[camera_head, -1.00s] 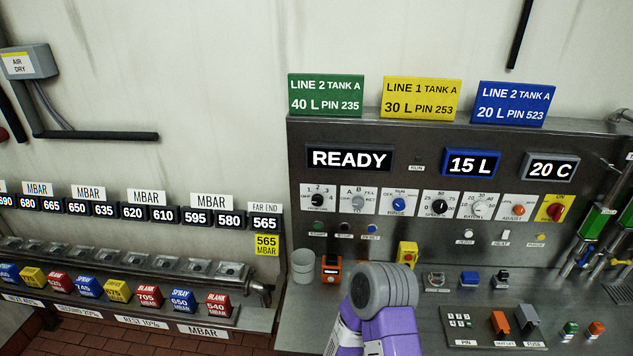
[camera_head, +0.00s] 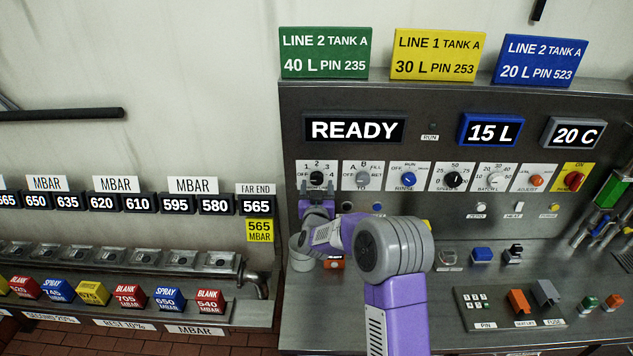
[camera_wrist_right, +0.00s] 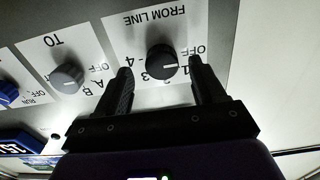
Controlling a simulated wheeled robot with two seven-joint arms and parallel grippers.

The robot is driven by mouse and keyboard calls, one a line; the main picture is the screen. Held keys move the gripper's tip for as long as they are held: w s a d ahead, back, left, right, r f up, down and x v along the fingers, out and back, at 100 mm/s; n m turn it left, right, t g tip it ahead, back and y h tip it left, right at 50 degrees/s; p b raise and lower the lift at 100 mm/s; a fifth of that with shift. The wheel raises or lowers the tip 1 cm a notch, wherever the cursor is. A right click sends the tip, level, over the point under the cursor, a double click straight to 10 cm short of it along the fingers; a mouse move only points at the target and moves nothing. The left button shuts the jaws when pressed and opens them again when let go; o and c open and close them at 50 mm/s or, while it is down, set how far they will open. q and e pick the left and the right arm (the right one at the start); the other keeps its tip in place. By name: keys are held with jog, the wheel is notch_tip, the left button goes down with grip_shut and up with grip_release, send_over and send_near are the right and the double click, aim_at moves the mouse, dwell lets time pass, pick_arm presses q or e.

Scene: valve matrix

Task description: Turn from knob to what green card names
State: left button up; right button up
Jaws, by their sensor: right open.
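The green card (camera_head: 325,52) on top of the panel reads LINE 2 TANK A, 40 L, PIN 235. The black FROM LINE knob (camera_head: 316,177) is at the panel's upper left; it also shows in the right wrist view (camera_wrist_right: 158,61), where the picture is upside down. Its white mark points right there, toward the OFF and 1 side. My right gripper (camera_head: 317,190) is open at the knob, with one finger on each side in the wrist view (camera_wrist_right: 161,72) and gaps to the knob. My left gripper is not in view.
The grey TO knob (camera_head: 362,178) and blue rinse knob (camera_head: 408,179) stand close to the right of it. A yellow card (camera_head: 434,54) and a blue card (camera_head: 540,61) stand beside the green one. The screen (camera_head: 354,129) reads READY.

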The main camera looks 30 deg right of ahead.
aim_at(316, 182)
jog(key=shift+x, duration=1.45)
jog(key=shift+w+f, duration=0.1)
jog(key=c, duration=1.1)
jog(key=shift+o, duration=0.2)
jog(key=shift+f+m+b, duration=0.1)
jog(key=shift+m+b, duration=0.2)
jog(key=shift+b, duration=0.35)
jog(key=m+b, duration=0.5)
jog(key=b, duration=0.1)
jog(key=m+b, duration=0.5)
jog(key=b, duration=0.2)
jog(key=shift+a, duration=0.2)
jog(key=m+b, duration=0.2)
jog(key=m, duration=0.1)
jog(key=shift+m+b, duration=0.3)
jog(key=shift+b, duration=0.1)
jog(key=shift+r+m+b, duration=0.25)
jog(key=shift+m+b, duration=0.85)
jog(key=shift+m, duration=0.8)
